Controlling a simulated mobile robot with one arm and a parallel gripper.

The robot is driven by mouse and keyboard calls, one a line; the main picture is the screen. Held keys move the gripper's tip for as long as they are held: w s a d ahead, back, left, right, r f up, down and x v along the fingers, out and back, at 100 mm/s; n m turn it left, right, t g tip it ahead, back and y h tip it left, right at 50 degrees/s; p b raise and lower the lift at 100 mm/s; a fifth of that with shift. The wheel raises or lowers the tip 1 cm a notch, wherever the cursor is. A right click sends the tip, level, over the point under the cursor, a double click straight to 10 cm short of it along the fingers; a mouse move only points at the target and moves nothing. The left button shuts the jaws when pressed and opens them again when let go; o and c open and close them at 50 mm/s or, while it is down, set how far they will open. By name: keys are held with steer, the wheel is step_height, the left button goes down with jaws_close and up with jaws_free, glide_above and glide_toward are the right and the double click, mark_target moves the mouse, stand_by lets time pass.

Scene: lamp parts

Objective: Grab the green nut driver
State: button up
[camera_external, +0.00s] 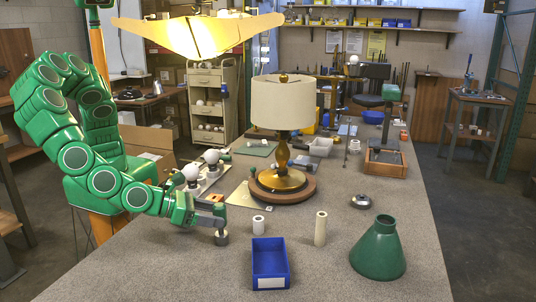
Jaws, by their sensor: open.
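My gripper (212,220) is low over the front left of the workbench (340,215), left of the blue bin. It is open; a small grey cylinder (221,238) is at its lower tip, and I cannot tell whether the two touch. No green nut driver can be made out for certain. A small upright green item (253,172) stands by the lamp base, behind and to the right of my gripper, and could be its handle. The picture is too small to tell.
A table lamp (283,103) stands on a round wooden base. A blue bin (270,264), a white cylinder (258,225), a cream tube (320,228) and a green cone shade (378,250) stand in front. White bulbs (191,172) are near my arm.

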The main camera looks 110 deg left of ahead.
steer(key=shift+x, duration=2.1)
steer(key=shift+a+r, duration=0.1)
steer(key=c, duration=1.1)
